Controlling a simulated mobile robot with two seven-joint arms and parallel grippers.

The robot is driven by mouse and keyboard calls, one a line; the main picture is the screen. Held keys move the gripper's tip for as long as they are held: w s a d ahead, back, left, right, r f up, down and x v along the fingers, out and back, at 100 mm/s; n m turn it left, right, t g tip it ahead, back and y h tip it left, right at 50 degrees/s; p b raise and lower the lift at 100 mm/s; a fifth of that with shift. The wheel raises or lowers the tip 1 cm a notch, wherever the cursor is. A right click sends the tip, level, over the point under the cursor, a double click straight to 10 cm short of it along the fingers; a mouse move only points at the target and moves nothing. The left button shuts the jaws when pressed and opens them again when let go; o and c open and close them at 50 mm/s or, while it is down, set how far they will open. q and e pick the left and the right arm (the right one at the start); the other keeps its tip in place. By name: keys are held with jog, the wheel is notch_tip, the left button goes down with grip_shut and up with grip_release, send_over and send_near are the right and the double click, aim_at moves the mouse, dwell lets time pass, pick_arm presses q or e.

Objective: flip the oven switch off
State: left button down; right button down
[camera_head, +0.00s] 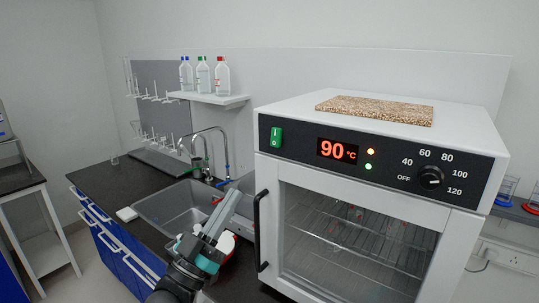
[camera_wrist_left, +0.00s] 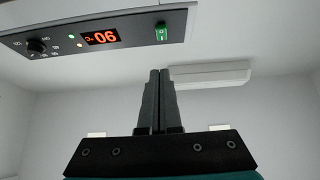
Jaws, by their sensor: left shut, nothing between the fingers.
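The white oven (camera_head: 475,125) stands on the dark counter at the right of the head view. Its green switch (camera_head: 276,137) is at the left end of the black panel, marked I and O; I cannot tell which way it is tilted. The display (camera_head: 338,150) is lit and reads 90 °C. My left gripper (camera_head: 232,196) is shut and empty, pointing up, in front of the counter and below left of the switch, apart from it. In the wrist view the shut fingers (camera_wrist_left: 160,73) point toward the green switch (camera_wrist_left: 161,33), with a gap between. My right gripper is not in view.
The oven door handle (camera_head: 262,230) sticks out just right of my left gripper. A temperature knob (camera_head: 430,177) is at the panel's right. A speckled slab (camera_head: 375,110) lies on the oven. A sink (camera_head: 175,212) with taps is behind left, below a bottle shelf (camera_head: 215,98).

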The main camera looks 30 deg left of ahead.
pick_arm(q)
jog(key=p, duration=0.3)
send_near(276, 142)
notch_tip(276, 142, up, 5)
jog(key=shift+w+d+f, duration=0.1)
jog(key=shift+w+f, duration=0.15)
jog(key=shift+w, duration=0.5)
jog(key=shift+w+d+f, duration=0.1)
jog(key=shift+w+f, duration=0.15)
jog(key=shift+w, duration=0.55)
jog(key=shift+w+d+f, duration=0.1)
jog(key=shift+w+f, duration=0.2)
jog(key=shift+w, duration=0.45)
